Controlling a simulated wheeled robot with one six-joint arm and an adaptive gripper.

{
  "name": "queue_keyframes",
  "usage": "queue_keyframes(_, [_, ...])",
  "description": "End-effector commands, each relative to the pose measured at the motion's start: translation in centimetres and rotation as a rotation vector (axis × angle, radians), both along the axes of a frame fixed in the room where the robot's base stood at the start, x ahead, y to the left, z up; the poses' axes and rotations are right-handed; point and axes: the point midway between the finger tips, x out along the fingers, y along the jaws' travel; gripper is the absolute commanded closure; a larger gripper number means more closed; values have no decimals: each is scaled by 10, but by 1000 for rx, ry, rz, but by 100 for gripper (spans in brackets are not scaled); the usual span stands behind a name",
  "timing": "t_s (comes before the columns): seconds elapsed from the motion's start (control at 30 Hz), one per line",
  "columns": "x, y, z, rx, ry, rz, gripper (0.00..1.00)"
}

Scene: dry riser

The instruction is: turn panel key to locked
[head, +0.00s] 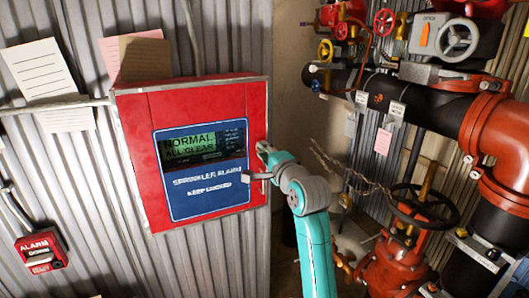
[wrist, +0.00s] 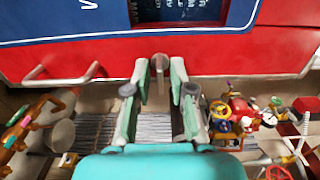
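The red sprinkler alarm panel (head: 135,115) hangs on the corrugated wall at the left in the head view. Its blue face reads "SPRINKLER ALARM KEEP LOCKED", and its display reads "NORMAL ALL CLEAR". In the wrist view, the panel (wrist: 250,50) fills the top. A small brownish key (wrist: 159,64) sticks out from its red side. My gripper (wrist: 160,76) is open, with one finger on each side of the key and a visible gap to each. In the head view, my gripper (head: 262,162) is at the panel's right side, and the key is hidden.
A metal handle (wrist: 65,76) juts from the panel left of my gripper in the wrist view. Black and red pipes (head: 440,105) and a valve handwheel (head: 425,207) stand at the right in the head view. A red alarm box (head: 42,248) is at lower left.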

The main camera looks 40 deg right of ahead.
Motion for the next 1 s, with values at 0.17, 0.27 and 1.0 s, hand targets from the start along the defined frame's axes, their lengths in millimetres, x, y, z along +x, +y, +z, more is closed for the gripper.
queue_keyframes(0.17, [0,0,0,0,0,0,100])
queue_keyframes(0.27, [0,0,0,0,0,0,100])
queue_keyframes(1.0, [0,0,-1,-386,112,0,100])
